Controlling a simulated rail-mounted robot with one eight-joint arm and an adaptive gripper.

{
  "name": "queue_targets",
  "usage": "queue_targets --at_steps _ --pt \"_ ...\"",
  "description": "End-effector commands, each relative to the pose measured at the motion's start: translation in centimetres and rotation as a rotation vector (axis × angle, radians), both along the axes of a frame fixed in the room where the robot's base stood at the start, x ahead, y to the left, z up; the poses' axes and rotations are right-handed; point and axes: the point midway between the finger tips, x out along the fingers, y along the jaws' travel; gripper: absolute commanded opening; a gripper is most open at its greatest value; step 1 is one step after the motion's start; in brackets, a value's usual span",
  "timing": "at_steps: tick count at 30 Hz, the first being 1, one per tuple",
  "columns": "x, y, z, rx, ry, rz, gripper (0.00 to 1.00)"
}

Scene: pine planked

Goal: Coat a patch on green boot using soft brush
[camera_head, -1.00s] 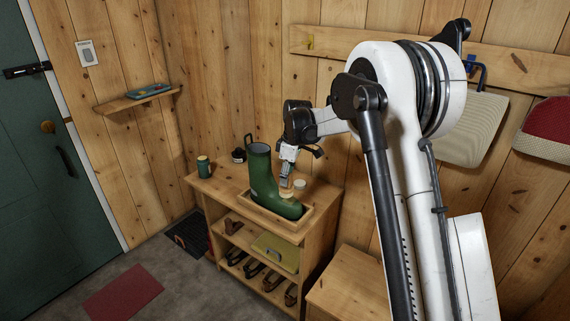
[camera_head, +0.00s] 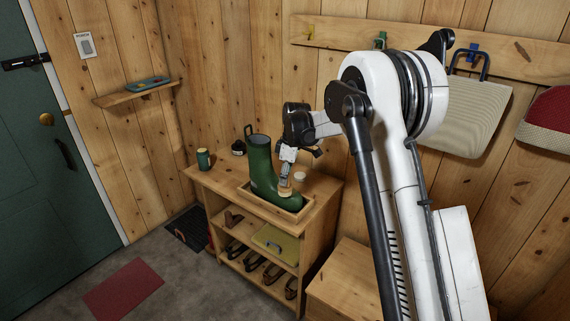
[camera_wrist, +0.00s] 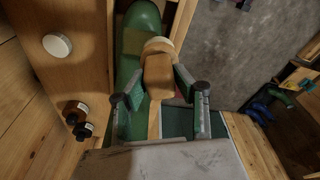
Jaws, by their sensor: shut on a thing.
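The green boot (camera_head: 262,168) stands upright in a shallow wooden tray (camera_head: 297,216) on the shelf top, its foot pointing right and toward the camera. The foot also shows in the wrist view (camera_wrist: 142,17), with a duller olive area (camera_wrist: 131,42) on it. My gripper (camera_head: 287,172) is above the foot, beside the shaft. In the wrist view my gripper (camera_wrist: 160,92) is shut on the soft brush (camera_wrist: 159,70), a wooden one with a pale head. The brush (camera_head: 284,190) appears to touch the top of the foot; the exact contact is hidden.
A round white-lidded jar (camera_head: 300,176) stands behind the boot; its lid shows in the wrist view (camera_wrist: 57,45). A green container (camera_head: 203,159) and dark bottles (camera_head: 238,148) stand further left. A lower wooden bench (camera_head: 345,285) is at right.

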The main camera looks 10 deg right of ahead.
Motion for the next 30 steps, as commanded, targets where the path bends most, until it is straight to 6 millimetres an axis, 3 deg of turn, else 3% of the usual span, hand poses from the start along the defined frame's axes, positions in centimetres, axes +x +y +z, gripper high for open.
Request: queue_targets --at_steps 4,9,25,30 --pt "0.2 -0.2 -2.2 0.000 0.000 -0.001 0.06" --pt "1.3 -1.2 -1.7 0.000 0.000 0.000 0.00" --pt "4.6 -4.0 -2.0 0.000 0.000 0.009 0.00" --pt "3.8 -3.2 -2.3 0.000 0.000 0.009 0.00"
